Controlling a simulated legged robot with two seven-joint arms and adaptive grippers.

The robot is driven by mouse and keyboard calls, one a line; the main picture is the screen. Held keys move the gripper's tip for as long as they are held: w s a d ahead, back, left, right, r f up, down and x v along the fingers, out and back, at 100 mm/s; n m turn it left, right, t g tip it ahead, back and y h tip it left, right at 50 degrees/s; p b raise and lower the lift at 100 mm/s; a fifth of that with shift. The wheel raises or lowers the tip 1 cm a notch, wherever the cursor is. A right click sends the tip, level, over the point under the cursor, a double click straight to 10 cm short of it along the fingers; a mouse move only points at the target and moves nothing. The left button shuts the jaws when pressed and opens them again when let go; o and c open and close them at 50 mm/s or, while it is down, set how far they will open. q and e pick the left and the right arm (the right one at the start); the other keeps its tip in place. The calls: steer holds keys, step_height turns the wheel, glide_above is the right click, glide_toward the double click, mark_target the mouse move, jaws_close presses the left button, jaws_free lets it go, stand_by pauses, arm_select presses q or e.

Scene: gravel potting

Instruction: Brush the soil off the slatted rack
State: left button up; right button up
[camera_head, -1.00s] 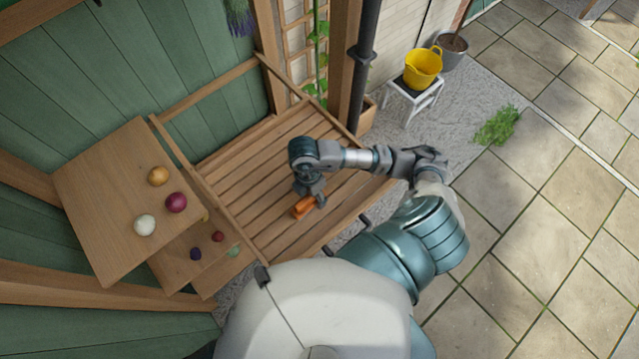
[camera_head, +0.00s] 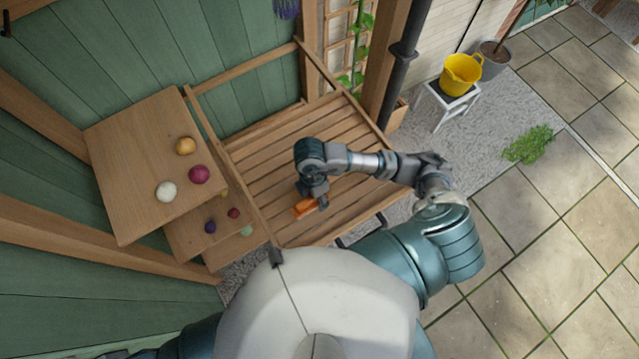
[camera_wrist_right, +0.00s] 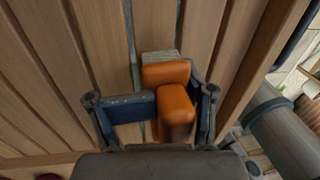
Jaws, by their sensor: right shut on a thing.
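The slatted rack (camera_head: 345,128) is a wooden bench top with gaps between its slats; its slats (camera_wrist_right: 45,60) fill much of the right wrist view. My right gripper (camera_head: 318,194) is over the rack's front left part, shut on an orange block-like object (camera_head: 304,208), which looks like a brush. In the right wrist view the orange object (camera_wrist_right: 172,100) sits between the fingers, with a small grey part at its far end. Its underside is hidden, and I cannot tell whether it touches the slats. No soil is clearly visible on the rack. My left gripper is out of view.
Wooden shelves (camera_head: 120,150) at the left hold several coloured balls. A yellow bucket (camera_head: 460,74) stands on a white stool (camera_head: 440,112) beyond the rack, near a grey pot (camera_head: 493,62). A dark downpipe (camera_head: 400,60) rises behind the rack. Paving at the right is clear.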

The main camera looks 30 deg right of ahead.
mark_target(355, 180)
steer(key=shift+w+d+r, duration=0.1)
steer(key=shift+w+d, duration=0.05)
steer(key=shift+d, duration=1.3)
steer(key=shift+w+d, duration=0.15)
steer(key=shift+d, duration=1.45)
steer(key=shift+w+d+b, duration=0.15)
steer(key=shift+d+b, duration=0.3)
steer(key=shift+d, duration=1.7)
steer(key=shift+w+d+f+b, duration=0.1)
steer(key=shift+d+b, duration=0.1)
steer(key=shift+d, duration=0.35)
steer(key=shift+d+f+b, duration=0.1)
steer(key=shift+d+b, duration=0.05)
steer(key=shift+d, duration=0.4)
steer(key=shift+d+b, duration=0.3)
steer(key=shift+d, duration=0.7)
steer(key=shift+w+d, duration=0.2)
steer(key=shift+d, duration=1.35)
steer(key=shift+w+d+b, duration=0.15)
steer(key=shift+d+b, duration=0.7)
steer(key=shift+d, duration=0.5)
steer(key=shift+d, duration=0.1)
